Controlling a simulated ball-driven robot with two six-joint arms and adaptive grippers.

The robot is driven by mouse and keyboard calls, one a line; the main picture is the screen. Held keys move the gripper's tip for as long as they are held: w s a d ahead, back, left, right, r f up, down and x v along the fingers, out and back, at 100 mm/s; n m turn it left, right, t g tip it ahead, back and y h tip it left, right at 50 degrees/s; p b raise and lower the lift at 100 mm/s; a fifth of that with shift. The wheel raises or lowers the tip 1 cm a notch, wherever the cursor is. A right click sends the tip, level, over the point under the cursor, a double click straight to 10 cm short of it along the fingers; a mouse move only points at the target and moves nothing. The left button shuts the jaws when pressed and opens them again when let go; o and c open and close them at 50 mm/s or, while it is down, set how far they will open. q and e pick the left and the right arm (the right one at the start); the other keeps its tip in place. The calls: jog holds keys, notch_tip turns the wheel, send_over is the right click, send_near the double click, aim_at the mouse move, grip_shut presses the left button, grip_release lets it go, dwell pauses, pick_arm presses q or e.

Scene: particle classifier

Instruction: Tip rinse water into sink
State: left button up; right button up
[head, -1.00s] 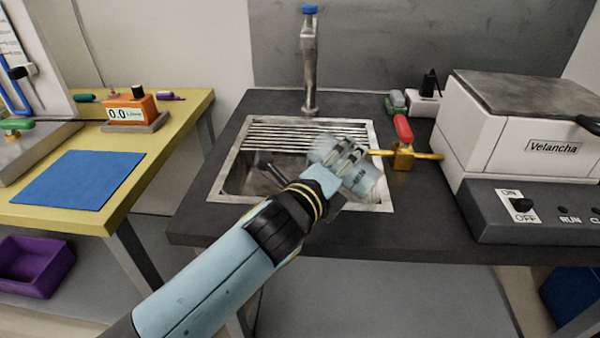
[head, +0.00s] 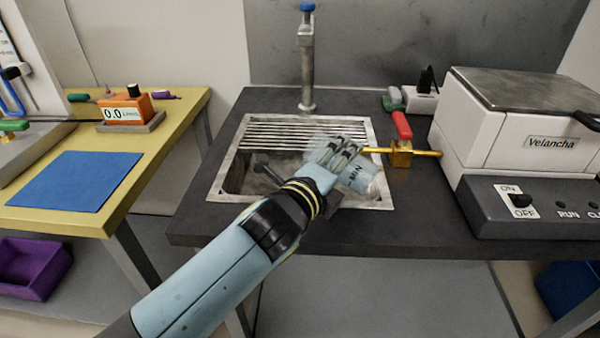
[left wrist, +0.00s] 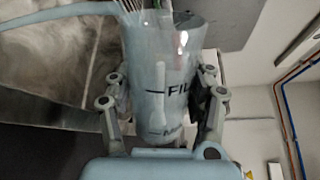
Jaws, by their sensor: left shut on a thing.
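My left gripper (head: 343,153) is over the sink (head: 228,160) and shut on a clear beaker, which shows in the head view (head: 360,180) with a "MIN" mark. In the left wrist view my left gripper (left wrist: 165,105) has a finger on each side of the beaker (left wrist: 160,70), marked "FILL" and "MIN". The beaker is tilted, and a pale stream of water (left wrist: 60,14) runs from its rim towards the left. Pale, blurred water also shows in the basin beside the gripper. My right gripper is in neither view.
A tap (head: 308,65) stands behind the sink. A brass valve with a red handle (head: 402,125) and a thin brass pipe sits close to the beaker's right, joined to the white Velancha machine (head: 510,135). A yellow table (head: 130,180) stands left.

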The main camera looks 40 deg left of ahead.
pick_arm(q)
jog(key=shift+a+f+n, duration=0.1)
jog(key=shift+a+n, duration=0.3)
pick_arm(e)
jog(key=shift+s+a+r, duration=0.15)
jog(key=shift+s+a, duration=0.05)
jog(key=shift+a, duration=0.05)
